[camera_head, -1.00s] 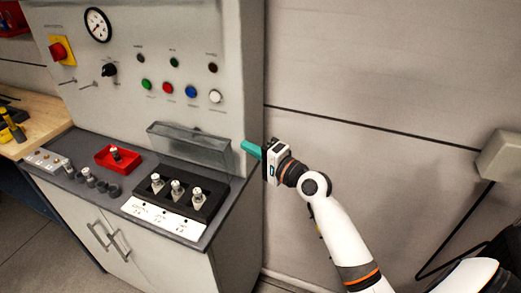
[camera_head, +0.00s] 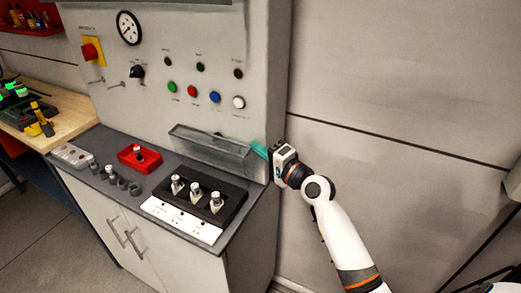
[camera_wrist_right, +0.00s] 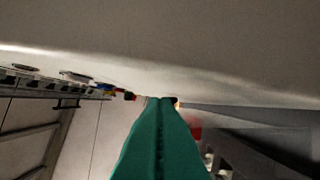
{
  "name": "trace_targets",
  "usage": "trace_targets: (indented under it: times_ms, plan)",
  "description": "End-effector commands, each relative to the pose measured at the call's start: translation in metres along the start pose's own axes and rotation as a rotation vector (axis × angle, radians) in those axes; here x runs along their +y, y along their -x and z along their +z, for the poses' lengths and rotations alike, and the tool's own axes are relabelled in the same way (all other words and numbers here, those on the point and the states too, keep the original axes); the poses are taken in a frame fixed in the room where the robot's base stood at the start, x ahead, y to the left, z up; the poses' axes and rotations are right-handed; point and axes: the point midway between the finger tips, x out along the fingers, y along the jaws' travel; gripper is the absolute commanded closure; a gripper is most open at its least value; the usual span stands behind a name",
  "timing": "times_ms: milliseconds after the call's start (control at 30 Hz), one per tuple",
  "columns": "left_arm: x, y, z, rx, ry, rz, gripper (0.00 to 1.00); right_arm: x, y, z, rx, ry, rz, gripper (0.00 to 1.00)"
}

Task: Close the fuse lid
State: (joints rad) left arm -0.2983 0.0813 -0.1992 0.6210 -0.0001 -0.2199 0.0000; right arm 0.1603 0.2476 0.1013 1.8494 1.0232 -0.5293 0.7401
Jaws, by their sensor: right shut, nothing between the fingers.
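The fuse lid (camera_head: 212,149) is a clear, smoky cover standing raised and tilted behind the black fuse block (camera_head: 234,209). Several fuses stand upright in the block, the middle one (camera_head: 195,191) among them. My right gripper (camera_head: 259,149) has teal fingers and is shut and empty. It is at the right end of the raised lid, close to the panel; I cannot tell whether it touches the lid. In the right wrist view the shut teal fingers (camera_wrist_right: 160,135) point along the panel, with a grey translucent surface to the right. My left gripper is not in view.
A red tray (camera_head: 140,158) with one fuse stands left of the block, beside several dark round parts (camera_head: 122,183). The upright panel carries a gauge (camera_head: 129,28) and coloured buttons (camera_head: 192,91). A wooden bench (camera_head: 62,125) is at the left.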

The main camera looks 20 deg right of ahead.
Motion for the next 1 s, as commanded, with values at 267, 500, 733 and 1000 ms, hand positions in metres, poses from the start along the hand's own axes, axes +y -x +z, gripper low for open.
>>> trace_targets:
  times_ms: [267, 500, 733, 1000]
  plan:
    - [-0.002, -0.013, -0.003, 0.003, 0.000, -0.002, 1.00, 0.001, 0.005, -0.013, 0.002, 0.094, 0.032, 1.00]
    - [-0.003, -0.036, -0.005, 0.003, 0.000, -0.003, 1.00, 0.004, 0.014, -0.039, 0.004, 0.284, 0.099, 1.00]
    - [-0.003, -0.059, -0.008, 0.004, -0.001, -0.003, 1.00, 0.004, 0.024, -0.067, 0.003, 0.491, 0.172, 1.00]
    - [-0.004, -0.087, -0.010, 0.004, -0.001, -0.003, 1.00, -0.005, 0.035, -0.098, 0.004, 0.735, 0.256, 1.00]
